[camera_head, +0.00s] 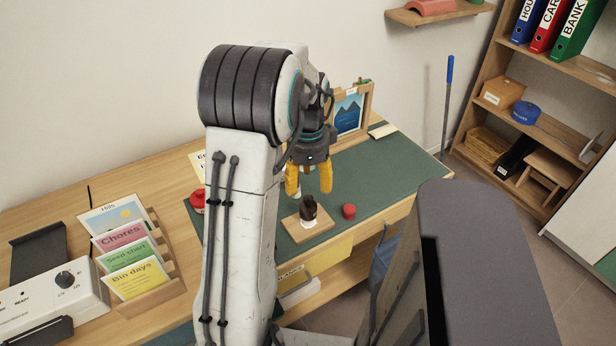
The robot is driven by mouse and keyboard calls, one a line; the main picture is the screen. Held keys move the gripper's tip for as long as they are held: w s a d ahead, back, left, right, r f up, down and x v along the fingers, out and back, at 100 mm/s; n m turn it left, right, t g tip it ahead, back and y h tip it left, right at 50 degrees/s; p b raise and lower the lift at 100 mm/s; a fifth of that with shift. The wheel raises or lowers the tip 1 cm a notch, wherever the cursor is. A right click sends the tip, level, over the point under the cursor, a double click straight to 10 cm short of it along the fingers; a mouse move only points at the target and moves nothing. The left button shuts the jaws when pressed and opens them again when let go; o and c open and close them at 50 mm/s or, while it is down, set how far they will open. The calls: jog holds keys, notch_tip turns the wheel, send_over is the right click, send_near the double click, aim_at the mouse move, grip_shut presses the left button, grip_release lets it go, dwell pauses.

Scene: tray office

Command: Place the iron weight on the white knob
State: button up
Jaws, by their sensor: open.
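My gripper (310,187) hangs over the green desk mat with its two yellow fingers pointing down and spread apart. A dark, rounded piece, probably the iron weight (308,207), stands upright on a small wooden board (311,231). No other white knob is clear. My arm hides part of the desk to the left.
A small red cylinder (348,211) stands right of the board, near the desk's front edge. Another red object (198,198) is left of my arm. A card rack (140,255) and a white control box (50,297) stand at the left. A picture frame (349,112) stands behind.

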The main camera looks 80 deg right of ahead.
jog(key=shift+w+r, duration=0.1)
jog(key=shift+r, duration=1)
jog(key=w+a+r+n+t+h, duration=0.1)
jog(key=w+a+r+n, duration=0.2)
jog(key=w+a+n, duration=0.7)
jog(key=w+a+r+n, duration=0.3)
jog(key=w+a+n, duration=0.35)
jog(key=w, duration=0.55)
jog(key=s+a+n+t+y, duration=0.1)
jog(key=a+n+t, duration=0.1)
jog(key=a+n, duration=1.5)
jog(key=a, duration=0.6)
jog(key=shift+a+f, duration=0.2)
jog(key=shift+f, duration=0.2)
jog(key=shift+s, duration=0.1)
notch_tip(320, 180, up, 4)
jog(key=p, duration=0.4)
jog(key=shift+d+r, duration=0.1)
jog(key=shift+r, duration=0.15)
